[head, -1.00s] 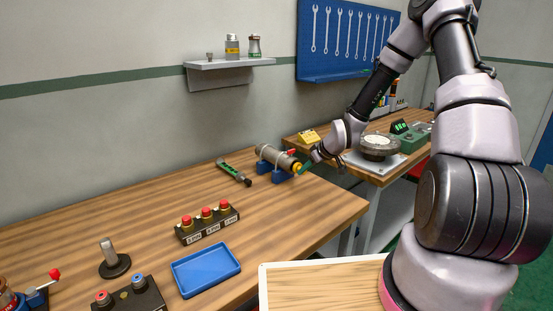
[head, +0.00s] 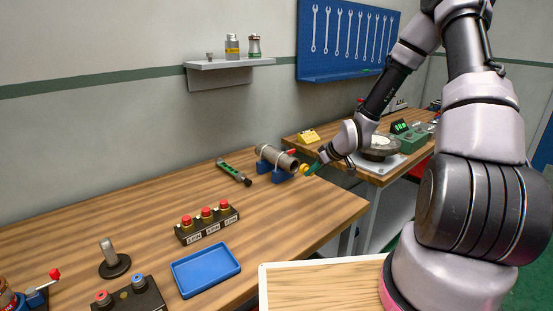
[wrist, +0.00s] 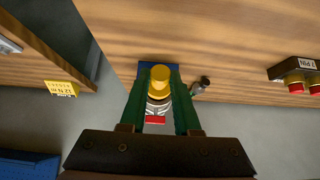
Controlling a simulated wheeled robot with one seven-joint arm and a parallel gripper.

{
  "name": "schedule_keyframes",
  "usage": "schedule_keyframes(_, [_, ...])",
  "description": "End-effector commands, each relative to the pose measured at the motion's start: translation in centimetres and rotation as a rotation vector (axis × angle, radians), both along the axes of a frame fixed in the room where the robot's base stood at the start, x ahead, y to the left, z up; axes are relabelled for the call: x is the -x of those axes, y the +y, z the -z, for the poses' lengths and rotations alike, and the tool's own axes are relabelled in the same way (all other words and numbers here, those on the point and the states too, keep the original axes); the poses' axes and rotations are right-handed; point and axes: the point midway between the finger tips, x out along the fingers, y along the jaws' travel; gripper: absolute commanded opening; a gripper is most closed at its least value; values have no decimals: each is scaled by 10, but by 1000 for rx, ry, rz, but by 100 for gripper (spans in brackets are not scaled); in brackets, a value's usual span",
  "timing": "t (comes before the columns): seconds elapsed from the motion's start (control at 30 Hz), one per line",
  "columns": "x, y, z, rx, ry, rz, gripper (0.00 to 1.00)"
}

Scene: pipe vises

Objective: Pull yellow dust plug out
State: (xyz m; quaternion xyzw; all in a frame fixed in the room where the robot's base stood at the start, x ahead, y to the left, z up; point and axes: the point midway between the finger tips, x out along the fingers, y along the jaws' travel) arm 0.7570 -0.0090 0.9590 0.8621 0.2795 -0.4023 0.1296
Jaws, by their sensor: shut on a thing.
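The yellow dust plug (head: 303,170) is in my gripper (head: 309,171), just off the right end of the grey pipe (head: 284,159). A small gap shows between plug and pipe end in the head view. In the wrist view the plug (wrist: 160,80) sits between the two green fingers, which are shut on it. The pipe (wrist: 158,106) shows behind the plug there. The pipe lies in a blue vise (head: 267,173) with a red handle (head: 292,152), on the wooden bench.
A green-handled tool (head: 233,173) lies left of the vise. A row of red buttons (head: 207,221) and an empty blue tray (head: 206,270) are further forward. A second bench (head: 370,179) with a round device stands behind my arm. The bench's right front is clear.

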Motion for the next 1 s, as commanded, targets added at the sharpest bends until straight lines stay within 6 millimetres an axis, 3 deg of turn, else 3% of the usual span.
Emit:
schedule_keyframes(0.53, [30,-23,-39,1,-2,-1,0])
schedule_keyframes(0.77, [33,-23,-42,18,19,-5,0])
schedule_keyframes(1.0, [32,-21,-43,141,182,-7,0])
